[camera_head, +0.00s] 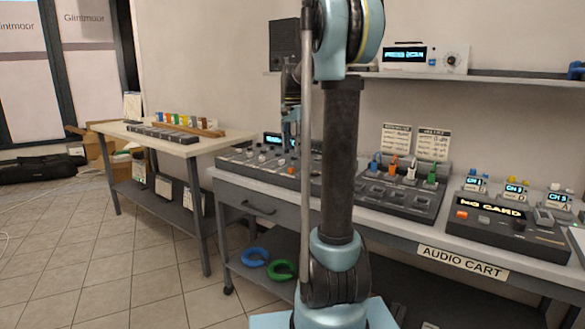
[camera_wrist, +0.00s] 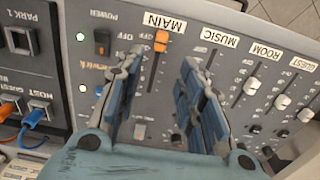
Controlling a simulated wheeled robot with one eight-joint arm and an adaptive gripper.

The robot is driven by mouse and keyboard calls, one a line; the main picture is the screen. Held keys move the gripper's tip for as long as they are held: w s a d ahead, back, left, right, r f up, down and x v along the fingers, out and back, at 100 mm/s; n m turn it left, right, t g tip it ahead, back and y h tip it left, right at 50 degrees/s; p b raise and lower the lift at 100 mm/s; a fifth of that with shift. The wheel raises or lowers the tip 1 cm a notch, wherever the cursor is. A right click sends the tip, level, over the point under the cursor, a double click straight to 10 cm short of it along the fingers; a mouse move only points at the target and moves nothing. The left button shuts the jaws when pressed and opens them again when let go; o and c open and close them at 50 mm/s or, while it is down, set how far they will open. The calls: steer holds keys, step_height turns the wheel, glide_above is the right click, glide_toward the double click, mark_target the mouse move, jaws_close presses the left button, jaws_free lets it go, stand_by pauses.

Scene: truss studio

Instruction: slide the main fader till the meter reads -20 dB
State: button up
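The main fader has an orange cap (camera_wrist: 161,40) in a dark slot under the MAIN label (camera_wrist: 165,22) in the wrist view. The cap sits at the label end of its slot. My gripper (camera_wrist: 163,66) is open, one blue-padded finger on each side of the slot. The cap shows just beyond the gap between the fingertips, and no contact is visible. In the head view my gripper (camera_head: 291,115) is over the mixer panel (camera_head: 240,160), partly hidden by my arm. A small lit display (camera_head: 273,139) stands behind the panel; its reading is too small to tell.
White-capped MUSIC (camera_wrist: 197,83), ROOM (camera_wrist: 252,86) and GUEST (camera_wrist: 282,102) faders lie right of the main one. A patch panel (camera_head: 400,195) and card unit (camera_head: 500,225) share the cart.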

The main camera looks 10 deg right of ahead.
mark_target(291, 170)
step_height(291, 170, down, 9)
steer(key=shift+f, duration=0.1)
stand_by(0.3)
steer(key=shift+c, duration=0.6)
jaws_close()
